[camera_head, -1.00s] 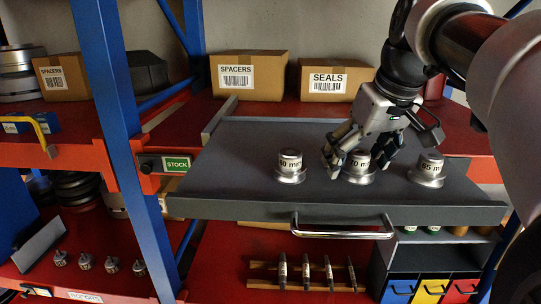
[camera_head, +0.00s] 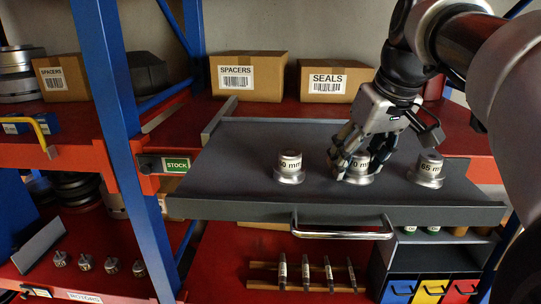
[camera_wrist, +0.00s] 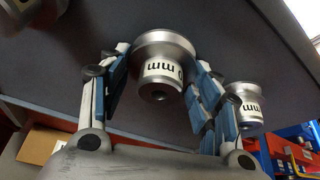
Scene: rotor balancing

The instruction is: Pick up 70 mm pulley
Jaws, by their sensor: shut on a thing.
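The 70 mm pulley (camera_head: 359,168) is a silver stepped cylinder with a wide base flange, in the middle of three on the grey drawer tray (camera_head: 235,172). It stands upright on the tray, its label partly hidden by a finger. My gripper (camera_head: 356,160) is shut on it, with fingers on either side of its body. In the wrist view the pulley (camera_wrist: 163,70) sits between the blue-padded fingers (camera_wrist: 160,85), its label partly visible.
Another pulley (camera_head: 289,167) stands to the left, and the 65 mm pulley (camera_head: 428,170) to the right on the same tray. The drawer handle (camera_head: 343,233) is at the front. SPACERS (camera_head: 249,76) and SEALS (camera_head: 333,81) boxes stand behind.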

